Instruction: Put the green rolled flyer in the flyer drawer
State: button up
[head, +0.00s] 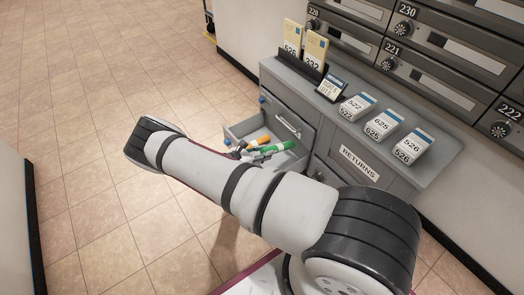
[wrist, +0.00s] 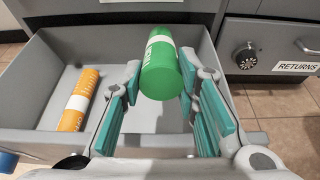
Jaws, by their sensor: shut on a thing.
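The green rolled flyer (wrist: 160,65) with a white label band is held between the teal-padded fingers of my gripper (wrist: 168,78). In the head view the green flyer (head: 272,149) shows over the open drawer, with my gripper (head: 242,152) partly hidden by my arm. The flyer drawer (wrist: 42,60) is pulled out, and the flyer is over its interior; its exact height above the floor is hard to tell. An orange rolled flyer (wrist: 80,100) with a white band lies on the left of the drawer floor.
Beside the drawer is a closed cabinet door with a RETURNS label (head: 359,164). The counter above holds several numbered mail stacks (head: 380,125) and a dark upright holder (head: 305,62). Mailboxes (head: 425,55) line the wall behind. The tiled floor at left is clear.

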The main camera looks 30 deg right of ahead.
jog(key=o, duration=1.2)
jog(key=v, duration=1.2)
